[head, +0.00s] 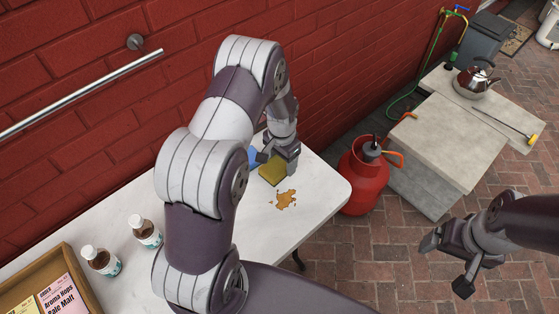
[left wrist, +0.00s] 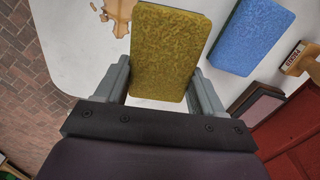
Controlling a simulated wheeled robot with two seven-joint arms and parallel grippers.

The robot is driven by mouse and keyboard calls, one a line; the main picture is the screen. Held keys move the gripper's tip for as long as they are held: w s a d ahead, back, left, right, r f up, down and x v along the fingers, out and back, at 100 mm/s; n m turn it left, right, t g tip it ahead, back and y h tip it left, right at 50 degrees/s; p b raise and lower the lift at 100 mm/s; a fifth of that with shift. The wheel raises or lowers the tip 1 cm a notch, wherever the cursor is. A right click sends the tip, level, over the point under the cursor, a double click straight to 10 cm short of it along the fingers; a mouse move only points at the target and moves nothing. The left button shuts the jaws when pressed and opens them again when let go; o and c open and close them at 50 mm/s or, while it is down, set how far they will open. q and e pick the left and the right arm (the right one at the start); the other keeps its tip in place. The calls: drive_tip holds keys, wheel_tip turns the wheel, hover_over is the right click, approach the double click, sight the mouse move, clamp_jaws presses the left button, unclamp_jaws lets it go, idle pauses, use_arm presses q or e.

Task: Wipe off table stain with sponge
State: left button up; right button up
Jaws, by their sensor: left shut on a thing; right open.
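A yellow-green sponge (head: 272,171) is at the far end of the white table (head: 322,190). My left gripper (head: 279,157) is shut on it. In the left wrist view, the sponge (left wrist: 167,50) sits between the two fingers of my left gripper (left wrist: 162,80). I cannot tell whether it touches the tabletop. A brown stain (head: 286,199) lies on the table just in front of the sponge. It also shows in the left wrist view (left wrist: 117,14), beside the sponge. My right gripper (head: 448,263) is open and empty, off the table to the right.
A blue sponge (left wrist: 253,36) lies beside the held one, mostly hidden in the head view. Two bottles (head: 101,260) and a box of packets (head: 48,270) stand at the table's left. A red gas cylinder (head: 363,183) stands past the table's right end. A brick wall (head: 110,110) runs behind.

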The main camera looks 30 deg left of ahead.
use_arm(q)
drive_tip(key=r+p, duration=0.2)
drive_tip(key=r, duration=0.1)
drive_tip(key=shift+w+a, duration=0.1)
drive_tip(key=shift+a, duration=0.1)
drive_tip(key=shift+r, duration=0.25)
drive_tip(key=shift+d, duration=0.1)
drive_tip(key=shift+f, duration=0.1)
drive_tip(key=d+n, duration=0.1)
drive_tip(key=s+d+r+n, duration=0.1)
drive_tip(key=d, duration=0.1)
drive_tip(key=d+r+n, duration=0.1)
drive_tip(key=d, duration=0.1)
drive_tip(key=shift+s+r+n, duration=0.15)
drive_tip(key=shift+s+n, duration=0.05)
drive_tip(key=shift+n, duration=0.1)
drive_tip(key=shift+a, duration=0.15)
